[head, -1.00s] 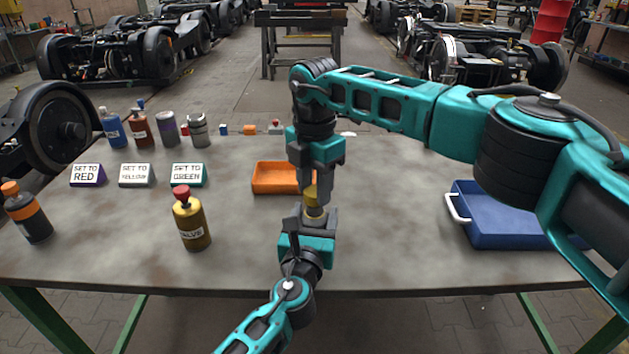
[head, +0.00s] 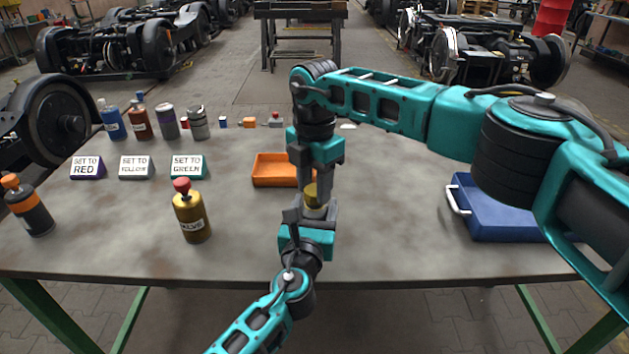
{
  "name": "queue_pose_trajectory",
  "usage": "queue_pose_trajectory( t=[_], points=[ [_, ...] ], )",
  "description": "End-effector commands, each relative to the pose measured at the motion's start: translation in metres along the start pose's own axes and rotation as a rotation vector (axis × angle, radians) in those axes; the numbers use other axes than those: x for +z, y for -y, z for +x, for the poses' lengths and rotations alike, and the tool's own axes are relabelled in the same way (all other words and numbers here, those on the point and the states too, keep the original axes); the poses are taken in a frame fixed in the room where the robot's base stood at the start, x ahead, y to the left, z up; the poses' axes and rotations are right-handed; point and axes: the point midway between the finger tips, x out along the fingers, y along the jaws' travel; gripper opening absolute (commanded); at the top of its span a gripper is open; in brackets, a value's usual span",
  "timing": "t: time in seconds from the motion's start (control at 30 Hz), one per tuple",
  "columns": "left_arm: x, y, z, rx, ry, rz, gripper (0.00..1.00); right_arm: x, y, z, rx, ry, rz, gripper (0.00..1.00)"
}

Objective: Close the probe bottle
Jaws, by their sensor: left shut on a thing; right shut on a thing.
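My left gripper (head: 315,218) comes up from the front edge of the table. It is shut on a small pale bottle (head: 315,211), mostly hidden by the fingers, which I take as the probe bottle. My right gripper (head: 318,188) points down from above, directly over the left one. It is shut on a yellow cap (head: 311,196) at the top of the bottle. Cap and bottle are in line and look touching; I cannot tell how far the cap is screwed on.
A yellow valve bottle with red cap (head: 191,214) stands left of my grippers. An orange tray (head: 268,182) lies behind them, and a blue crate (head: 490,226) at right. Label blocks (head: 136,168) and several bottles (head: 141,122) stand left. The front middle table is clear.

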Motion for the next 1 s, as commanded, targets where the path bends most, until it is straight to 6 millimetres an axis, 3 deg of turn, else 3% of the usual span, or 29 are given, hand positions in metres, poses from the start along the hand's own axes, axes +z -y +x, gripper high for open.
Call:
queue_pose_trajectory(
  t=[0.33, 0.37, 0.47, 0.57, 1.0],
  points=[
    [-0.0005, -0.0001, -0.0001, 0.0, -0.001, 0.0, 0.09, -0.0001, 0.0001, 0.0073, -0.001, 0.0, -0.001, 0.12],
    [-0.0005, -0.0001, -0.0001, 0.0, -0.001, 0.0, 0.0, -0.0001, 0.0001, 0.0069, -0.001, 0.0, 0.0, 0.12],
    [-0.0005, -0.0001, -0.0001, 0.0, -0.001, 0.0, 0.0, 0.0, 0.0001, 0.0068, -0.001, 0.0, 0.031, 0.12],
    [-0.0005, -0.0001, -0.0001, 0.0, -0.001, 0.0, 0.0, 0.0, 0.0001, 0.0068, 0.0, 0.0, 0.142, 0.12],
    [-0.0005, -0.0001, -0.0001, 0.0, -0.001, 0.0, 0.0, 0.0001, 0.0001, 0.0072, 0.0, 0.0, 0.988, 0.12]
  ],
)
